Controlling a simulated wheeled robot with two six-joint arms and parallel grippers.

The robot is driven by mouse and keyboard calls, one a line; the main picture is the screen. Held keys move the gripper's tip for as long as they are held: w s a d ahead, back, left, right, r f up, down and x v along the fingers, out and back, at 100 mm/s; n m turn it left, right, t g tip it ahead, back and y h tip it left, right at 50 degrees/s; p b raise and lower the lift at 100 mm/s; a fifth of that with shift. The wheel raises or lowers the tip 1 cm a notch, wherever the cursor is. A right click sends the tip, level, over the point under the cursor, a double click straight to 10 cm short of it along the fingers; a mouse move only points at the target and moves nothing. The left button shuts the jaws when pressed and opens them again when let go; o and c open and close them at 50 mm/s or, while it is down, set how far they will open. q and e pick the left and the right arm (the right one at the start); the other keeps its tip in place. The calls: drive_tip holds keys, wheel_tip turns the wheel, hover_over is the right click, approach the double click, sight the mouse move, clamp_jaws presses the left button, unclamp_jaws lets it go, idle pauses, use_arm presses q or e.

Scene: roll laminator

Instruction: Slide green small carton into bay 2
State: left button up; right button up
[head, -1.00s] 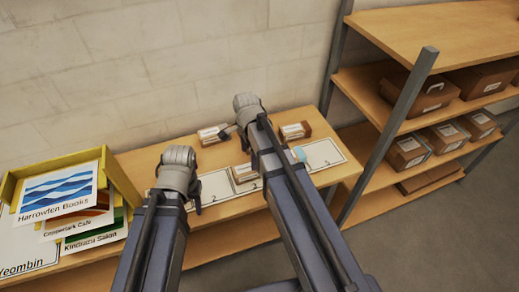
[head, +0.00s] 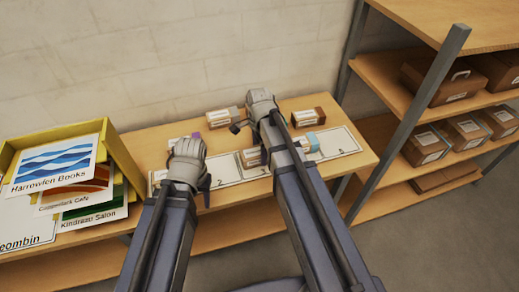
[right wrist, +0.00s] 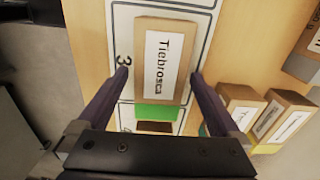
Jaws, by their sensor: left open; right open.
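A brown carton with a white "Tiebrosca" label (right wrist: 165,60) and a green band (right wrist: 155,112) lies at the bay marked 3 in the right wrist view. In the head view, a carton there (head: 252,157) is partly hidden by my right arm. My right gripper (right wrist: 158,76) is open, its fingers on either side of the labelled carton with visible gaps; it also shows in the head view (head: 262,108). Bay 2 (head: 226,172) is a white panel just left of that carton, its visible part bare. My left gripper (head: 188,165) is open over the panels' left end.
Other cartons stand behind the bays (head: 222,117) and (head: 306,117). A blue-ended carton (head: 311,140) sits near bay 5, and a purple-topped item (head: 195,136) behind my left gripper. A yellow tray (head: 122,160) with signs stands left. A shelf rack (head: 425,85) stands right.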

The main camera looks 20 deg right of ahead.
drive_tip(key=shift+f, duration=0.5)
drive_tip(key=shift+c, duration=0.2)
drive_tip(key=c, duration=1.4)
drive_tip(key=shift+s+a, duration=0.15)
drive_tip(key=shift+a, duration=2.35)
drive_tip(key=shift+s+a, duration=0.2)
drive_tip(key=shift+a, duration=2.35)
drive_tip(key=shift+s+a, duration=0.15)
drive_tip(key=shift+a, duration=2.35)
drive_tip(key=o, duration=1.4)
drive_tip(key=shift+o, duration=0.2)
